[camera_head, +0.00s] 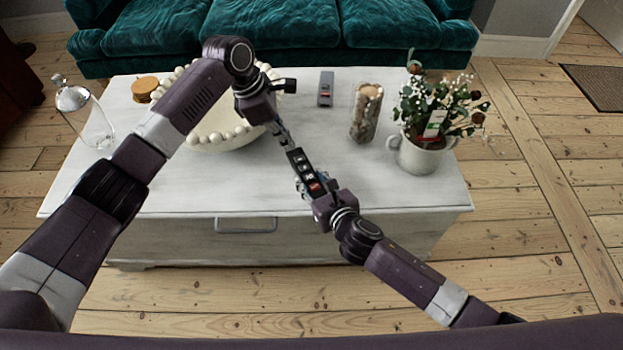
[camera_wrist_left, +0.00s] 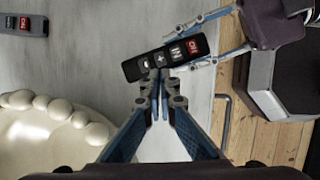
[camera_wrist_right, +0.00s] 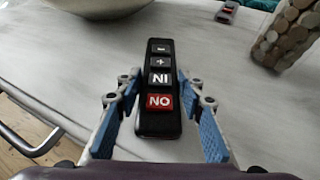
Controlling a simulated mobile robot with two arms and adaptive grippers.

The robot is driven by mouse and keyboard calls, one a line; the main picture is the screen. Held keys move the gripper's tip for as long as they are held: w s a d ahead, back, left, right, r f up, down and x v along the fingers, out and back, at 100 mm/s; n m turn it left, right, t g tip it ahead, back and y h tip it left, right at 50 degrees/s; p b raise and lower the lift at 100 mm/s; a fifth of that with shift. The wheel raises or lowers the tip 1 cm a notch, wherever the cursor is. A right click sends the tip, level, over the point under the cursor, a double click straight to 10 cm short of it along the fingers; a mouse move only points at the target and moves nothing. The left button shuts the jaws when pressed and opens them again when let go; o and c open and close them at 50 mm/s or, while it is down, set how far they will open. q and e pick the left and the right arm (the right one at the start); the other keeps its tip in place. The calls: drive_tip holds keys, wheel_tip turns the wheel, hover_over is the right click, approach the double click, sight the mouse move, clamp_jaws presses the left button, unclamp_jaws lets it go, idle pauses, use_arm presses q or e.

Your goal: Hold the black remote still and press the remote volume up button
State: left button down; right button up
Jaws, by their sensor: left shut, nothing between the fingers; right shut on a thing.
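The black remote (camera_head: 300,163) is held over the front part of the white table, with its red key toward my right gripper (camera_head: 314,188). My right gripper is shut on the remote's red-key end; the right wrist view shows the remote (camera_wrist_right: 158,122) between its fingers, with minus, plus, and two lettered keys facing up. My left gripper (camera_head: 286,141) is shut and empty at the remote's far end. In the left wrist view, its closed fingertips (camera_wrist_left: 160,84) are close to the plus and minus keys of the remote (camera_wrist_left: 185,52). I cannot tell whether they touch.
A second, grey remote (camera_head: 326,89) lies on the white table (camera_head: 350,185). A bowl with a beaded rim (camera_head: 225,136), glass bottle (camera_head: 95,122), coasters (camera_head: 145,88), filled jar (camera_head: 364,118) and potted plant (camera_head: 420,152) stand around. A green sofa (camera_head: 285,25) is behind.

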use_arm(q)
drive_tip(key=t+h, duration=0.1)
drive_tip(key=t, duration=0.2)
hover_over(304, 169)
drive_tip(key=s+d, duration=0.1)
drive_tip(key=d, duration=0.3)
drive_tip(key=f, duration=0.1)
drive_tip(key=a+r+n+t, duration=0.1)
drive_tip(key=a+n+t, duration=0.1)
drive_tip(key=t, duration=0.1)
drive_tip(key=w+a+r+n+t+y, duration=0.1)
drive_tip(key=a, duration=0.1)
drive_tip(key=shift+a+r+t, duration=0.1)
drive_tip(key=shift+r+t, duration=0.25)
drive_tip(key=shift+t, duration=0.05)
drive_tip(key=shift+f, duration=0.1)
drive_tip(key=shift+f, duration=4.35)
drive_tip(key=shift+f, duration=0.4)
